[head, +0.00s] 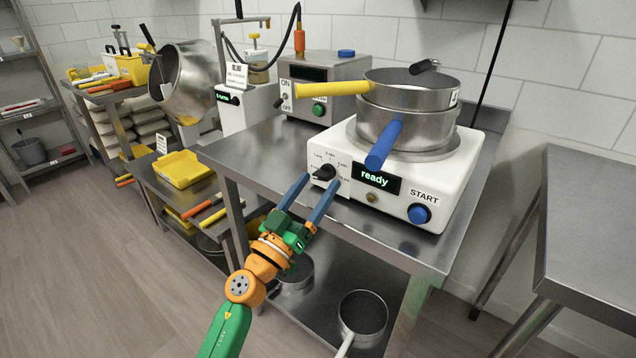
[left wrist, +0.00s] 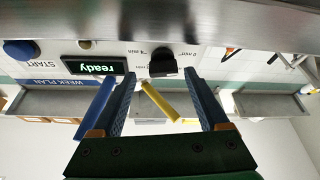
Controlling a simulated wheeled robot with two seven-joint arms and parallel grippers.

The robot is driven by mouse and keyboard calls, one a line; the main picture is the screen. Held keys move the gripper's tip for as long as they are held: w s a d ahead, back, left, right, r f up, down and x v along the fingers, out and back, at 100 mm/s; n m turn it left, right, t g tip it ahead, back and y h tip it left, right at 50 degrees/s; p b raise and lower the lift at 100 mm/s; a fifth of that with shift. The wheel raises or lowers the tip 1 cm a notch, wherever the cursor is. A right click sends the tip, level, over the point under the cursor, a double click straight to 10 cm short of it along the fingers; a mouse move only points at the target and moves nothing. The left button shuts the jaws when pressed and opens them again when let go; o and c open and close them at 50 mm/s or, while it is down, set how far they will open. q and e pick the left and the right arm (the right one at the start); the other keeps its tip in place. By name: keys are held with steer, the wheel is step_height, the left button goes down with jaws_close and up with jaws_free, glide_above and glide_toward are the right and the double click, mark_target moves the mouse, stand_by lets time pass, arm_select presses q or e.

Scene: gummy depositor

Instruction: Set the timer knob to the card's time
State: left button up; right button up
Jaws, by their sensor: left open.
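The black timer knob (head: 325,173) is on the front of the white cooker (head: 400,195), left of the display (head: 374,179), which reads "ready". Small time marks surround the knob, mostly too small to read. My left gripper (head: 318,182) is open and empty, its two blue fingers reaching up to either side of the knob. In the left wrist view the picture is upside down, and the knob (left wrist: 163,64) sits between and beyond the fingertips (left wrist: 160,82). I cannot tell whether they touch it. A white card (head: 237,76) stands at the back left; its writing is unreadable.
A blue START button (head: 418,213) is right of the display. Two stacked pans (head: 408,125) stand on the cooker, with blue and yellow handles jutting out. A grey box with a green button (head: 319,110) is behind. A pot (head: 362,314) sits on the lower shelf.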

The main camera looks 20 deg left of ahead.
arm_select(q)
steer(key=shift+w+f, duration=0.1)
steer(key=shift+w, duration=0.6)
steer(key=shift+s, duration=0.15)
steer(key=c, duration=0.4)
jaws_close()
arm_select(e)
steer(key=shift+w, duration=0.25)
